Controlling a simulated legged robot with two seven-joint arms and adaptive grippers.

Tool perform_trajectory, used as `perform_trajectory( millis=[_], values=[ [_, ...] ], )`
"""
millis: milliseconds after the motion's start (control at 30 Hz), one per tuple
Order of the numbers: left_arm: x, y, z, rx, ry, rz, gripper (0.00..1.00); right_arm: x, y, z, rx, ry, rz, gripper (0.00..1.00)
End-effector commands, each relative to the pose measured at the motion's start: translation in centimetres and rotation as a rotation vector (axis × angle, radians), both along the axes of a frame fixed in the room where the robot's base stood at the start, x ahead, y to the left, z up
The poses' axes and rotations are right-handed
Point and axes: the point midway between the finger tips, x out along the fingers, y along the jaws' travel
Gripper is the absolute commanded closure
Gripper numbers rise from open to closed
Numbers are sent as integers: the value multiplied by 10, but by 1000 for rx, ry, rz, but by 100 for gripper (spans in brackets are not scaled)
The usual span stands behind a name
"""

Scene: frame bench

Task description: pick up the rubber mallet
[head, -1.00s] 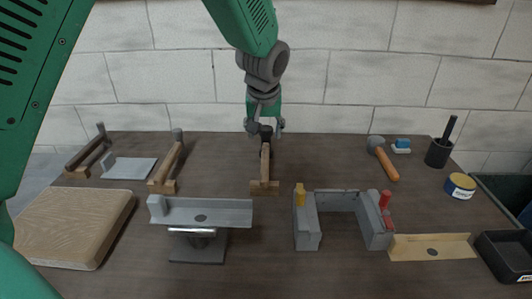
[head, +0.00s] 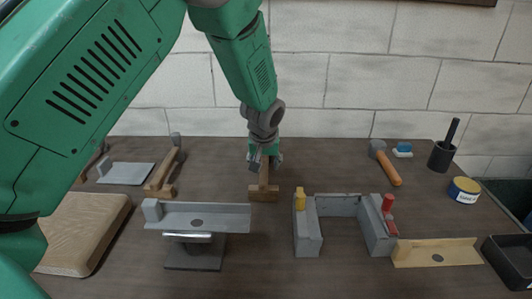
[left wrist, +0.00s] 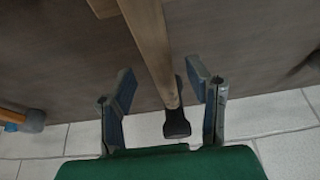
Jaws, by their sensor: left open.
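A mallet with an orange handle and a grey head (head: 387,163) lies at the back right of the bench, which fits the rubber mallet. Its head shows at the left edge of the left wrist view (left wrist: 34,122). My left gripper (head: 264,165) is well to its left, at the back middle. It is open over a wooden bar (head: 264,181) with a wooden crosspiece at its near end. In the left wrist view, the bar (left wrist: 151,38) and its black end piece (left wrist: 176,122) show between the open fingers (left wrist: 163,88). Contact with the bar cannot be told. My right gripper is not shown.
Left are another wooden bar (head: 163,172), a grey plate (head: 126,174) and a wooden board (head: 78,232). In front are a grey angle on a stand (head: 215,217) and a grey U-shaped frame (head: 309,238). Right are a blue block (head: 402,150), black cup (head: 440,157) and tin (head: 463,189).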

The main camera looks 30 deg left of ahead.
Motion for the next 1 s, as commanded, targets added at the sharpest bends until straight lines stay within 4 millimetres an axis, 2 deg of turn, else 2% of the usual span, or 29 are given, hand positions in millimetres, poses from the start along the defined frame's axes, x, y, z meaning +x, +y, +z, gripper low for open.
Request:
perform_trajectory(
  millis=[100, 200, 467, 500, 567, 600, 633, 1000],
  values=[
    [5, 4, -19, 0, 2, -1, 55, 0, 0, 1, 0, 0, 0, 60],
    [9, 5, -27, 1, 0, 0, 55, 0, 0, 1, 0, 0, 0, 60],
    [9, 6, -29, 1, -1, 0, 55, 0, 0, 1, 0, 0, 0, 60],
    [9, 6, -29, 1, -1, 0, 62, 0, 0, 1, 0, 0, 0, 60],
    [9, 6, -29, 1, -1, 0, 83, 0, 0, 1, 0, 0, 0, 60],
    [9, 6, -29, 1, 1, -1, 97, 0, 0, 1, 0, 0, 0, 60],
    [9, 6, -29, 1, 1, -1, 100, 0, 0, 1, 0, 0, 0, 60],
    [10, 6, -23, 1, -4, -2, 100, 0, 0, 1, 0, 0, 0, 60]
  ],
)
